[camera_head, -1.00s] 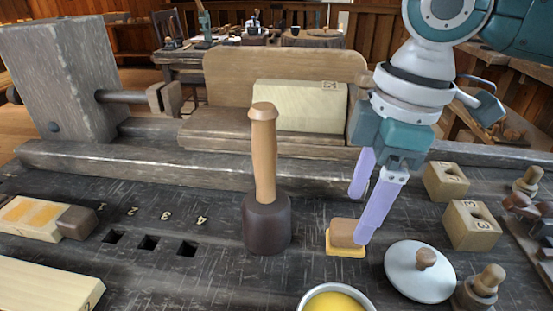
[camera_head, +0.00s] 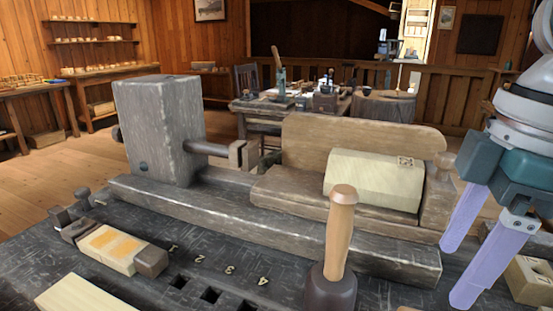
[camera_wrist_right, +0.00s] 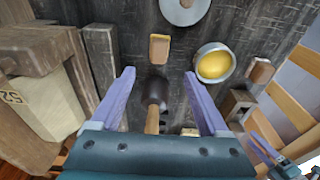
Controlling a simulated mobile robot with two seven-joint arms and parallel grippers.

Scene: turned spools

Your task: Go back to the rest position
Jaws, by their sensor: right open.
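My right gripper (camera_head: 451,276) is at the right edge of the head view, its two lilac fingers spread above the dark bench. In the right wrist view the same gripper (camera_wrist_right: 159,73) is open and nothing is held between its fingers. Beyond the fingers lies a small brown block with a yellow edge (camera_wrist_right: 159,48), clear of the gripper. A lilac-fingered gripper, my left one (camera_wrist_right: 262,148), shows partly in the lower right corner of the wrist view; its jaw opening is unclear. It is outside the head view.
A wooden mallet (camera_head: 340,232) stands upright left of my right gripper. A pale block marked with numbers (camera_head: 375,181) rests on the lathe (camera_head: 160,130) behind it. The wrist view shows a bowl of yellow stuff (camera_wrist_right: 214,66) and a round lid (camera_wrist_right: 181,12).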

